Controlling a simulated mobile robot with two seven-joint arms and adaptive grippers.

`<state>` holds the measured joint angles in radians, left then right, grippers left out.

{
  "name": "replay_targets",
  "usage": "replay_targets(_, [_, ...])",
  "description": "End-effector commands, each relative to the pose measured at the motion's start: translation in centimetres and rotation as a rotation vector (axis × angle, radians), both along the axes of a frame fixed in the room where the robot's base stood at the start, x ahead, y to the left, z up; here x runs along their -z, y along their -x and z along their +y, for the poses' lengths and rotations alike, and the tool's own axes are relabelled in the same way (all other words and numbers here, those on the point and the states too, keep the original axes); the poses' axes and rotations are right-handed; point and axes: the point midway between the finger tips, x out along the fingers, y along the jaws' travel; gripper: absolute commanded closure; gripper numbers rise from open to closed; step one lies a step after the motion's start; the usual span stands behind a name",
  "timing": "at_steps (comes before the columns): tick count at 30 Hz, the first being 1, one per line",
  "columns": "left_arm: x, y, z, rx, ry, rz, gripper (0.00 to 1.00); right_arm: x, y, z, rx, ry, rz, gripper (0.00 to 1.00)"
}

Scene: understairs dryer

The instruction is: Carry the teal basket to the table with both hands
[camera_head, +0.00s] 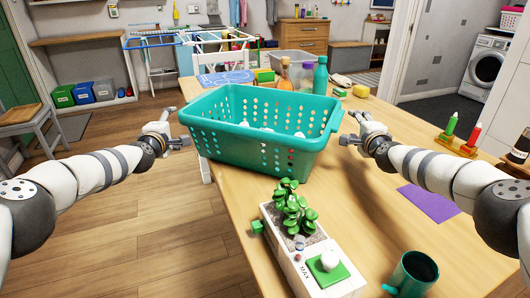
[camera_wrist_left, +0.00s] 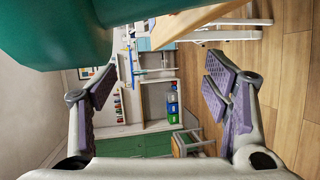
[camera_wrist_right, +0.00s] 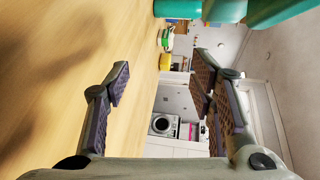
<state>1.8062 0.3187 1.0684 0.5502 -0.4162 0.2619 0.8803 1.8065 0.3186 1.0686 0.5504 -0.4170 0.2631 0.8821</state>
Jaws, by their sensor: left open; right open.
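The teal basket (camera_head: 262,132), with rows of holes in its walls, is upright at the left side of the wooden table (camera_head: 375,245). Small pale items show inside it. Its left end reaches past the table's left edge. My left gripper (camera_head: 179,128) is open and empty, just off the basket's left end. My right gripper (camera_head: 349,127) is open and empty, a little off its right end. Teal parts of the basket show at the top of the left wrist view (camera_wrist_left: 50,30) and the right wrist view (camera_wrist_right: 280,10), outside the jaws.
A planter (camera_head: 305,245) with a green plant stands in front of the basket, near a teal mug (camera_head: 412,273). Bottles and a clear bin (camera_head: 292,63) stand behind it. Floor at the left is clear; a chair (camera_head: 30,125) stands farther off.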

Motion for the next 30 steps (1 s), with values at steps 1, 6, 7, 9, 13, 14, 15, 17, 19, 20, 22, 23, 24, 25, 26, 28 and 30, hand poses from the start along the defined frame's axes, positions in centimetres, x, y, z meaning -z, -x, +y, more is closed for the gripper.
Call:
replay_targets(1, [0.0, 0.0, 0.0, -0.001, 0.000, 0.000, 0.30, 0.0, 0.0, 0.0, 0.001, 0.000, 0.000, 0.50])
replay_targets(6, [0.0, 0.0, 0.1, -0.002, 0.000, -0.001, 0.30, 0.0, 0.0, -0.1, 0.002, 0.000, 0.000, 0.32])
replay_targets(7, [0.0, 0.0, 0.1, -0.003, -0.001, -0.001, 0.30, 0.0, 0.0, -0.1, 0.002, 0.000, 0.000, 0.30])
replay_targets(9, [0.0, 0.0, 0.1, -0.003, -0.001, -0.001, 0.30, 0.0, 0.0, -0.1, 0.003, 0.001, 0.000, 0.30])
replay_targets(13, [0.0, 0.0, 0.1, -0.003, -0.001, -0.001, 0.30, 0.0, 0.0, -0.1, 0.003, 0.001, 0.000, 0.30])
replay_targets(14, [0.0, 0.0, 0.2, -0.003, -0.001, -0.001, 0.30, 0.0, 0.0, -0.2, 0.003, 0.002, 0.000, 0.30])
replay_targets(15, [0.0, 0.0, 0.2, -0.003, 0.000, -0.001, 0.30, 0.0, 0.0, -0.2, 0.003, 0.001, 0.000, 0.30])
replay_targets(17, [0.0, 0.0, 0.2, -0.004, 0.000, -0.001, 0.30, 0.0, 0.0, -0.2, 0.003, 0.001, 0.000, 0.30])
replay_targets(19, [0.0, 0.0, 0.2, -0.004, 0.000, -0.001, 0.30, 0.0, 0.0, -0.2, 0.003, 0.001, 0.000, 0.30])
replay_targets(20, [0.0, 0.0, 0.2, -0.004, 0.000, -0.001, 0.30, 0.0, 0.0, -0.2, 0.003, 0.001, 0.000, 0.30])
replay_targets(22, [0.0, 0.0, 0.2, -0.003, -0.001, -0.002, 0.30, 0.0, 0.0, -0.2, 0.003, 0.002, 0.000, 0.30])
replay_targets(23, [-0.1, 0.1, 0.1, -0.002, 0.000, -0.002, 0.30, 0.0, 0.0, -0.2, 0.003, 0.001, 0.000, 0.30])
replay_targets(24, [-0.2, 0.2, 0.1, 0.000, -0.001, -0.003, 0.30, 0.0, 0.0, -0.2, 0.003, 0.001, 0.000, 0.30])
replay_targets(25, [-0.3, 0.3, 0.1, 0.001, 0.000, -0.005, 0.30, 0.0, 0.0, -0.2, 0.003, 0.001, 0.000, 0.30])
replay_targets(26, [-0.4, 0.5, 0.1, 0.002, 0.000, -0.007, 0.30, 0.0, 0.0, -0.2, 0.003, 0.001, 0.000, 0.30])
replay_targets(28, [-0.6, 1.1, 0.0, 0.005, 0.001, -0.009, 0.30, 0.0, 0.0, -0.2, 0.003, 0.001, 0.000, 0.30])
replay_targets(30, [-0.7, 2.0, 0.1, 0.004, 0.002, -0.007, 0.30, 0.0, 0.0, -0.2, 0.003, 0.001, 0.000, 0.30])
